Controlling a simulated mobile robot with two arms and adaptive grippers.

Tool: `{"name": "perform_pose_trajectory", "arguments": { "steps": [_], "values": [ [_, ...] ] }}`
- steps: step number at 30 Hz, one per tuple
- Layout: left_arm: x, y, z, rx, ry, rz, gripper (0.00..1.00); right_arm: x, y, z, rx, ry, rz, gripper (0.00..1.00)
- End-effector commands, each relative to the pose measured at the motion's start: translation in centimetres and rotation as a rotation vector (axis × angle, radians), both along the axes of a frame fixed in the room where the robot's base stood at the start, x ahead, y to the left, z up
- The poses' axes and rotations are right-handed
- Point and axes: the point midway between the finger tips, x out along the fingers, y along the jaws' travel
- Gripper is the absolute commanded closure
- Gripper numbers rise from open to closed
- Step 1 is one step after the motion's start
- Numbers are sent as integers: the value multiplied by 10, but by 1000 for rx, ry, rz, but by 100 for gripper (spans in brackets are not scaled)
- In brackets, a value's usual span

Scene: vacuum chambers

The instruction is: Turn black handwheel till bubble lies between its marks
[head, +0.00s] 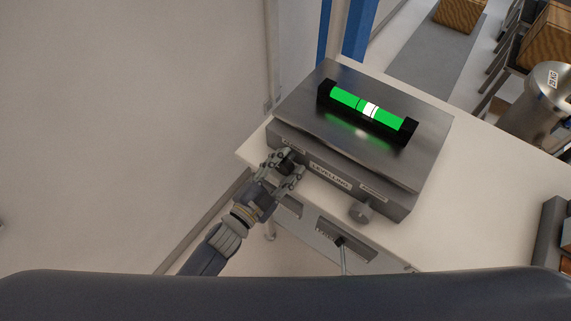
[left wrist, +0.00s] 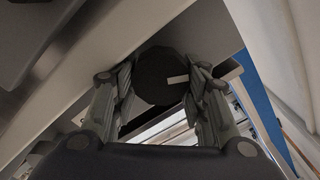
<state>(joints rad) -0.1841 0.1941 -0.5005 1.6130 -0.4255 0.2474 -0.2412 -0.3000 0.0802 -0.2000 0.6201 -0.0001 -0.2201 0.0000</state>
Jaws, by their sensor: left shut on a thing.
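The black handwheel (head: 286,167) is at the left end of the front face of the grey levelling plate unit (head: 318,182). My left gripper (head: 280,171) is shut on it. In the left wrist view the handwheel (left wrist: 155,72) is a dark round disc with a white index mark, and the fingers (left wrist: 163,85) stand on either side of it. On the plate lies a spirit level with a glowing green vial (head: 343,97) between black end blocks. Its white bubble (head: 369,109) is right of the left dark mark and appears to lie across the right one. My right gripper is not in view.
A grey knob (head: 361,211) is on the right of the same front face. The unit stands on a white table (head: 480,190), bare to its right. A metal vessel (head: 535,105) and wooden boxes (head: 461,14) are at the back right. Open floor lies left.

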Motion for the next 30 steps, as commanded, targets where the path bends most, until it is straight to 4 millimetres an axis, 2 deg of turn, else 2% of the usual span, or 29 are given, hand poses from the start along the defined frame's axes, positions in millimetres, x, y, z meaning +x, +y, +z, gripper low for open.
{"name": "perform_pose_trajectory", "arguments": {
  "steps": [1,5,6,9,22,30],
  "values": [
    [1,4,-6,15,6,6,83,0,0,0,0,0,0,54],
    [1,4,-6,16,7,7,83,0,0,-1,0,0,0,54],
    [1,4,-6,16,8,6,57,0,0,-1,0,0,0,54],
    [0,4,-7,15,9,7,38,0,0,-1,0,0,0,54],
    [-5,5,-11,15,18,4,38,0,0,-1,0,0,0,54],
    [-33,26,-9,17,14,5,38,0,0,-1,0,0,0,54]
  ]
}}
